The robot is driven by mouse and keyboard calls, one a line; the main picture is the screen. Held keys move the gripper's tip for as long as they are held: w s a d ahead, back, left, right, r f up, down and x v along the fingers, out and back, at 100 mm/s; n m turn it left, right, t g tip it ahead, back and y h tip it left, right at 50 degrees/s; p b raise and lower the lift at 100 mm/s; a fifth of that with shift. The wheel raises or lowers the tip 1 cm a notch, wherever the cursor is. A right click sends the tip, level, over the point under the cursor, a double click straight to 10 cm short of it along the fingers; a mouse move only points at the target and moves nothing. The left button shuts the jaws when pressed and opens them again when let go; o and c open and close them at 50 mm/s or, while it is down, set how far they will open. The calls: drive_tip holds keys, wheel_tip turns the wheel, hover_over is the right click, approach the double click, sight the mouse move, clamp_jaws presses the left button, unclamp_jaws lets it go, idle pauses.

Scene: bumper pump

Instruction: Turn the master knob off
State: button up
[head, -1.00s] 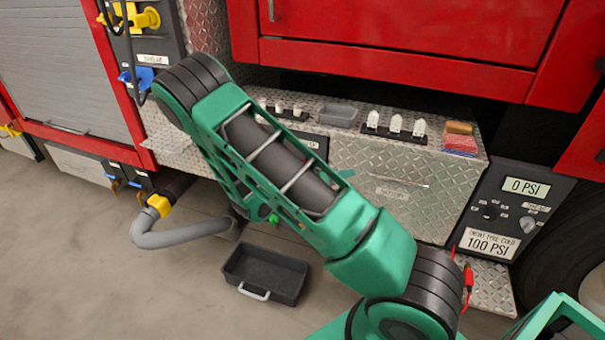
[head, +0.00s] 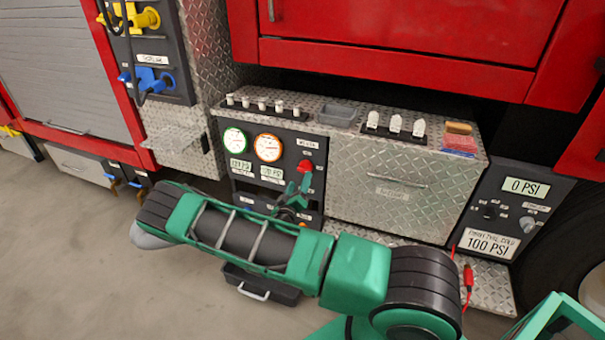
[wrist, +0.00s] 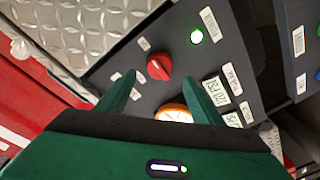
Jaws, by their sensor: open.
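The red knob (head: 305,166) sits at the upper right of the dark pump panel (head: 264,185), under a small label. In the wrist view the red knob (wrist: 158,67) shows close up, with a pale pointer mark on its face. My gripper (head: 299,184) is in front of the panel, just below the knob in the picture. In the wrist view my gripper (wrist: 158,77) has its two green fingers apart, with the knob between and slightly beyond the tips. I see no clear contact. A lit green lamp (wrist: 196,37) is on the same panel.
Two round gauges (head: 267,148) with readouts are left of the knob. A row of small switches (head: 262,106) runs above. A closed metal drawer (head: 385,190) is on the right. A dark bin (head: 262,290) lies on the floor, partly behind my arm.

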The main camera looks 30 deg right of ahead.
sight(303, 171)
drive_tip(key=x, duration=0.7)
drive_tip(key=shift+w+d, duration=0.15)
drive_tip(key=shift+d, duration=0.05)
drive_tip(key=shift+a, duration=0.1)
drive_tip(key=c, duration=1.1)
